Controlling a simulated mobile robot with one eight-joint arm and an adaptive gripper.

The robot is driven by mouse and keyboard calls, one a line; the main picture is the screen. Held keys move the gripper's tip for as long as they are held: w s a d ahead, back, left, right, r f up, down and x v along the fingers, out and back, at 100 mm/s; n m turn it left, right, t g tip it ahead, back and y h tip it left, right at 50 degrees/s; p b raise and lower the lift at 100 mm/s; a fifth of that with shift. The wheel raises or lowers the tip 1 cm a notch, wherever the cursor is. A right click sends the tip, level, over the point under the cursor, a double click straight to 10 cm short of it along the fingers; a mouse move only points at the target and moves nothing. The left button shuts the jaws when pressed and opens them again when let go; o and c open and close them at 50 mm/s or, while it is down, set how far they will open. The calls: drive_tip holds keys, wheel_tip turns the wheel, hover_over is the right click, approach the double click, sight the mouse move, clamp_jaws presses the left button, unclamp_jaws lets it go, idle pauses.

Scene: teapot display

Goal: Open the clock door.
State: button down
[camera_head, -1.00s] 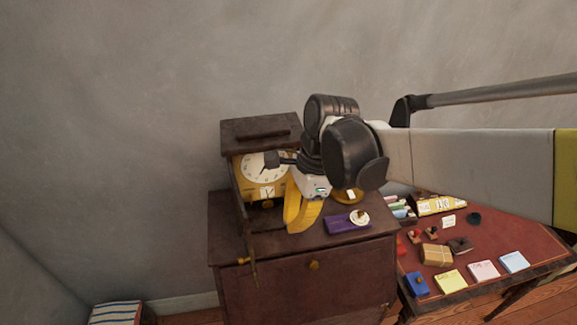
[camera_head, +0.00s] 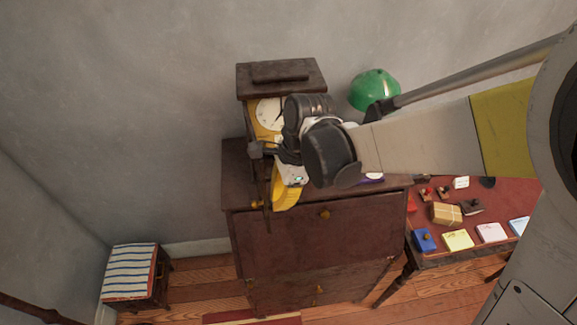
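The clock (camera_head: 281,78) stands on the cabinet against the wall, with a dark wooden top and a yellow front. Its white dial (camera_head: 269,112) is partly hidden by my arm. The clock door (camera_head: 267,205) shows as a thin dark strip, nearly edge-on, standing out from the clock's left side toward me.
The dark cabinet (camera_head: 320,240) carries the clock. A yellow curved object (camera_head: 285,194) shows below my wrist. A green lamp shade (camera_head: 374,90) is behind my arm. A red-topped desk (camera_head: 516,196) with small items stands right, and a striped stool (camera_head: 130,270) is at lower left.

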drive_tip(key=shift+a, duration=0.1)
drive_tip(key=s+a+m+t+b, duration=0.1)
drive_tip(key=a+m, duration=0.3)
drive_tip(key=a, duration=0.6)
drive_tip(key=shift+s+m+b, duration=0.3)
drive_tip(key=shift+s+b, duration=0.25)
drive_tip(key=shift+s, duration=0.35)
drive_tip(key=shift+d, duration=0.15)
